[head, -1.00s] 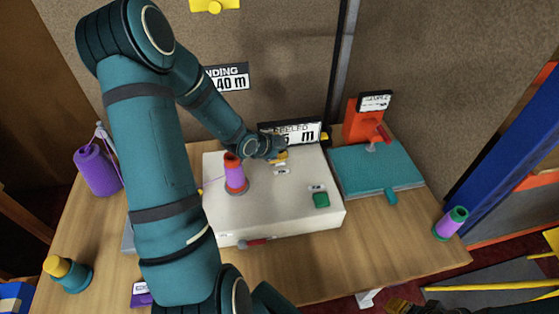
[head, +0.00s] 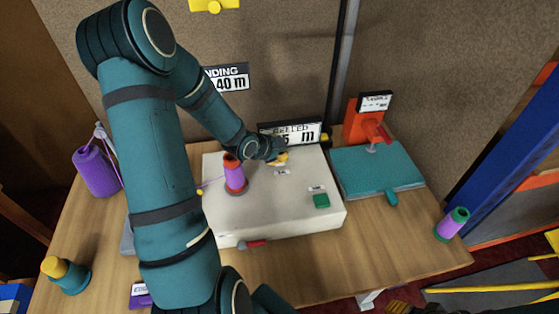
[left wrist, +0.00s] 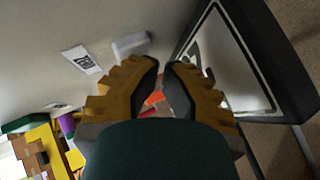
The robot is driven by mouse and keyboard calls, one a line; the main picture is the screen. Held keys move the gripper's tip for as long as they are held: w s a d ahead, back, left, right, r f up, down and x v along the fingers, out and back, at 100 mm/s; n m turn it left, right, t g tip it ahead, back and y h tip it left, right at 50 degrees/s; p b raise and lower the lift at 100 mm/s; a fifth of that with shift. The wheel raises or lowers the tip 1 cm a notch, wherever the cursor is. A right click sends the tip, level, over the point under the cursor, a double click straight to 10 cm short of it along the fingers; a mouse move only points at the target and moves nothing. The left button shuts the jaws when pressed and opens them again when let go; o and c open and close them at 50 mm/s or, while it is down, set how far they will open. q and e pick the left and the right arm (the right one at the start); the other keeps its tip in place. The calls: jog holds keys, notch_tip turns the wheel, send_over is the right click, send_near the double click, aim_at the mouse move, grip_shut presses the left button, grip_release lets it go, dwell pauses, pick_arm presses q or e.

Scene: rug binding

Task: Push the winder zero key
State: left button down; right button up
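The winder (head: 270,205) is a white box on the table, with a red and purple spool (head: 235,175) on top and a green key (head: 321,201) at its right. My left gripper (head: 282,159) is low over the back of the winder, its fingertips close together with a slim gap and nothing seen held. A small label (head: 282,172) lies just in front of it. In the left wrist view a pale raised key (left wrist: 130,44) stands beside a printed label (left wrist: 82,59), just left of the fingertips. In the head view the gripper hides this spot.
A black-framed display (head: 292,134) reading metres stands close behind the gripper. A teal board (head: 375,168) with an orange stand (head: 362,122) is to the right. A purple spool (head: 96,171) stands at the left and a purple-green one (head: 452,223) at the right.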

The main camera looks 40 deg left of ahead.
pick_arm(q)
jog(key=shift+s+d+f, duration=0.1)
jog(key=shift+s+f, duration=0.15)
jog(key=shift+f, duration=0.3)
jog(key=shift+r, duration=0.1)
jog(key=shift+a+r+p, duration=0.25)
jog(key=shift+r+p, duration=0.25)
jog(key=shift+r, duration=0.45)
jog(key=shift+w, duration=0.1)
jog(key=shift+r, duration=0.2)
jog(key=shift+r+p, duration=2.15)
jog(key=shift+r, duration=0.2)
